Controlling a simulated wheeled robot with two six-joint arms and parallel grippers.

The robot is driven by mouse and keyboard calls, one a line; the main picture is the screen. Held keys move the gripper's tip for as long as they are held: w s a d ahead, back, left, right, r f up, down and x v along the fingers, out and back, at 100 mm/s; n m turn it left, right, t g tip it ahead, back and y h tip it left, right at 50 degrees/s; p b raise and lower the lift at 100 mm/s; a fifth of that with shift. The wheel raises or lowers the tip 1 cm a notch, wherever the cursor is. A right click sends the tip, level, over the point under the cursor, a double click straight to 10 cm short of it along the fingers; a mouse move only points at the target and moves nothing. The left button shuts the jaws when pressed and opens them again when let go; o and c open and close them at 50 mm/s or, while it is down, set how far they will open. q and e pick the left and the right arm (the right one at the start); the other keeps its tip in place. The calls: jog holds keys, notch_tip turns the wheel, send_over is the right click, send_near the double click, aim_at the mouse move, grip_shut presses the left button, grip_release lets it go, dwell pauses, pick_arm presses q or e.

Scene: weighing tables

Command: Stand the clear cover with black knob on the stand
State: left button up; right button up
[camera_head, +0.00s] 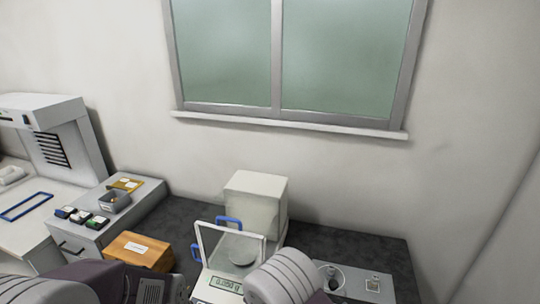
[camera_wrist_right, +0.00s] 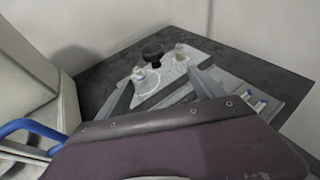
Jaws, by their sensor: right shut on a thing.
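The clear cover's black knob (camera_wrist_right: 152,50) shows in the right wrist view, beyond my right gripper (camera_wrist_right: 163,92). The fingers of that gripper reach forward on both sides and are shut on the cover; its clear body is hard to make out between them. Below the knob lies a light grey plate (camera_wrist_right: 190,66) with a pale ring outline, which may be the stand. I cannot tell whether the cover touches it. In the head view the grey plate (camera_head: 352,284) is at the lower right, with a dark spot and a ring on it. My left gripper's fingers are not visible.
An open balance (camera_head: 226,284) with glass panels and blue handles stands left of the plate, before a white box (camera_head: 256,190). A small glass bottle (camera_head: 373,284) stands on the plate. A wooden box (camera_head: 140,250) is further left. The dark bench top (camera_head: 350,243) is clear behind the plate.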

jog(key=shift+m+g+h, duration=0.6)
jog(key=shift+m, duration=0.1)
jog(key=s+d, duration=0.1)
jog(key=s+d+f, duration=0.1)
jog(key=s+d, duration=0.1)
jog(key=s, duration=0.1)
jog(key=shift+f, duration=0.3)
jog(key=shift+w, duration=0.1)
